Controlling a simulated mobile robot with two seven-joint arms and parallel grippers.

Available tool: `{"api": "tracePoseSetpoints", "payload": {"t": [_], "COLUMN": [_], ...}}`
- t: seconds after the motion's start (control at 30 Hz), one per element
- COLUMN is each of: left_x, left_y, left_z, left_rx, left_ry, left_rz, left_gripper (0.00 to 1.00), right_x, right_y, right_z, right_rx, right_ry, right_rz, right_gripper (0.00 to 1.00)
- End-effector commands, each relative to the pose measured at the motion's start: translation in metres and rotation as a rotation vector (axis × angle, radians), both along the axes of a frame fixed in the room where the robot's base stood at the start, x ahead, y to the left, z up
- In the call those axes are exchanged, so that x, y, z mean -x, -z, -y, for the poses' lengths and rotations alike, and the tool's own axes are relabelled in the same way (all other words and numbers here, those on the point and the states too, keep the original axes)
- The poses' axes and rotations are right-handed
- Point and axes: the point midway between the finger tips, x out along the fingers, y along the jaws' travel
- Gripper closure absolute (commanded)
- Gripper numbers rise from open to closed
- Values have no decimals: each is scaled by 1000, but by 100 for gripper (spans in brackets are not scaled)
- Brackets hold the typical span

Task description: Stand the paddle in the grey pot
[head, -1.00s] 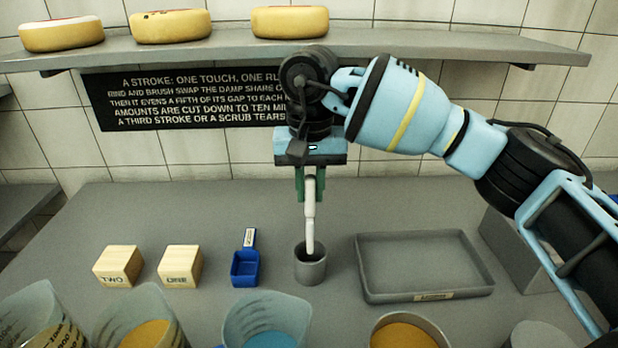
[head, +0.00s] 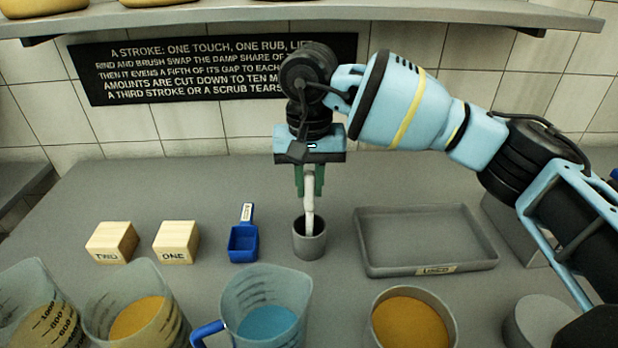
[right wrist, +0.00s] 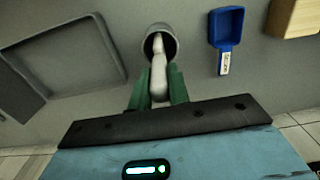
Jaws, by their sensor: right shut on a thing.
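The white paddle (head: 309,200) is held upright in my right gripper (head: 309,182), whose green fingers are shut on its upper part. Its lower end is inside the mouth of the grey pot (head: 309,245), which stands on the counter. In the right wrist view the paddle (right wrist: 158,77) runs from between the green fingers (right wrist: 158,92) into the pot opening (right wrist: 160,36). The lower tip is hidden inside the pot, so I cannot tell whether it touches the bottom. My left gripper is not in view.
A grey tray (head: 430,270) lies right of the pot. A blue scoop (head: 243,243) and wooden blocks ONE (head: 176,242) and TWO (head: 112,242) lie left. Jugs (head: 290,285) and a tub of orange stuff (head: 410,322) stand in front. A shelf (head: 400,12) runs above.

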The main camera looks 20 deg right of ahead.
Motion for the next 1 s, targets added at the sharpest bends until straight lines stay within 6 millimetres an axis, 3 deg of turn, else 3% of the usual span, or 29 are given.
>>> {"api": "tracePoseSetpoints", "payload": {"t": [0.23, 0.27, 0.43, 0.77, 1.0], "left_x": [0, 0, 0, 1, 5], "left_y": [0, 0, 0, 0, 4], "left_z": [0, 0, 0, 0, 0], "left_rx": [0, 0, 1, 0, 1], "left_ry": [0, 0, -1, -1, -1], "left_rz": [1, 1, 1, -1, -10], "left_gripper": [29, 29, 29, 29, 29], "right_x": [0, 0, 0, 0, -1], "right_y": [0, 0, 0, -3, -34], "right_z": [0, 0, 0, 0, -1], "right_rx": [-1, -1, -1, -1, -1], "right_ry": [0, 0, 0, 0, 0], "right_rz": [1, 1, 1, 1, 2], "right_gripper": [100, 80, 57, 57, 57]}}
